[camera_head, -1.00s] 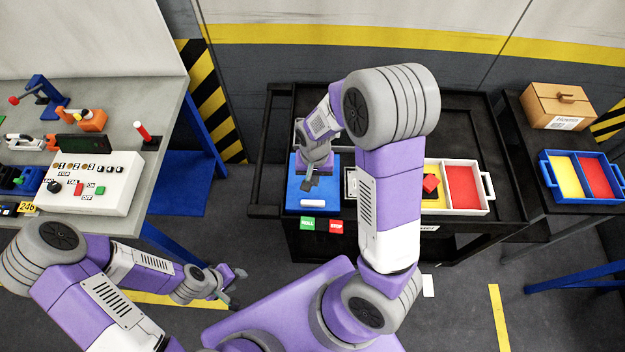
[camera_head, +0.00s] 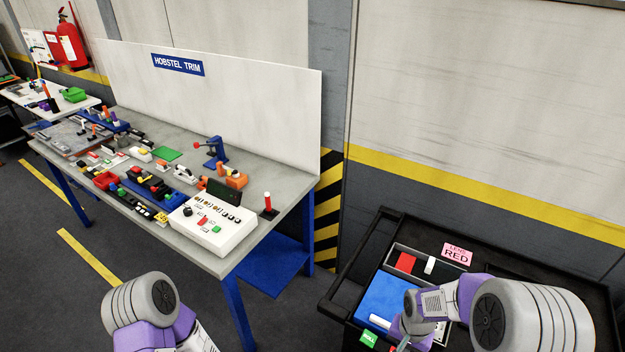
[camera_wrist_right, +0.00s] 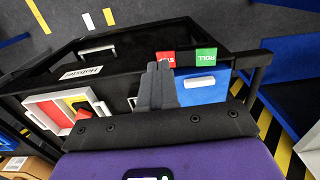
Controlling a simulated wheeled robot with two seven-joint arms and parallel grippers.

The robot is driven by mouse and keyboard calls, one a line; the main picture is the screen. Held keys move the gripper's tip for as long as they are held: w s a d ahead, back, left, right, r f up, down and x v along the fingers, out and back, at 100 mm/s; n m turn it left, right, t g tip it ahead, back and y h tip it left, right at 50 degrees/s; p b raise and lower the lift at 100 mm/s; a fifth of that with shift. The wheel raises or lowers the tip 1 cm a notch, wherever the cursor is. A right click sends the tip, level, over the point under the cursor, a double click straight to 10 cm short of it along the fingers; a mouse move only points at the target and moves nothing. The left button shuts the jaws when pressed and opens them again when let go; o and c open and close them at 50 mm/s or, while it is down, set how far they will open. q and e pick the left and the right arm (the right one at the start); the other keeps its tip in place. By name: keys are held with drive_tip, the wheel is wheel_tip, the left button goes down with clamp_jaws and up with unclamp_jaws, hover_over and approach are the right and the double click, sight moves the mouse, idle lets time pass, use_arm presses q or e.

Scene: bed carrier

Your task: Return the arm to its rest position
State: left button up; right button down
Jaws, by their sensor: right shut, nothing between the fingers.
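My right arm (camera_head: 445,300) reaches in at the bottom right of the head view, over the black cart (camera_head: 340,290). Its gripper (camera_head: 402,345) is cut by the bottom edge there. In the right wrist view the fingers of the right gripper (camera_wrist_right: 157,85) are together and hold nothing. They are above the cart's front side, near the blue panel (camera_wrist_right: 202,88). Of my left arm only the elbow (camera_head: 142,305) and a purple link show at the bottom left of the head view. The left gripper is out of the picture.
A grey workbench (camera_head: 270,190) with a white control box (camera_head: 210,225) and several parts stands left of the cart. A red-and-yellow tray (camera_wrist_right: 65,112) lies on the cart in the right wrist view. Open floor (camera_head: 50,290) lies in front of the bench.

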use_arm(q)
wheel_tip(320, 180, down, 12)
drive_tip(key=b, duration=1.1)
drive_tip(key=shift+w, duration=0.45)
use_arm(e)
drive_tip(key=s+a+f+n+y, duration=0.1)
drive_tip(key=s+a+f, duration=0.2)
drive_tip(key=f, duration=0.6)
drive_tip(key=s+a+f+n+y, duration=0.1)
drive_tip(key=s+a+f, duration=0.2)
drive_tip(key=f, duration=0.6)
drive_tip(key=s+a+f+n+y, duration=0.1)
drive_tip(key=s+a+f+y, duration=0.1)
drive_tip(key=a+f, duration=0.4)
wheel_tip(320, 180, down, 4)
drive_tip(key=shift+s+a+r+n, duration=0.2)
drive_tip(key=shift+s+a+n, duration=0.1)
drive_tip(key=shift+s, duration=0.6)
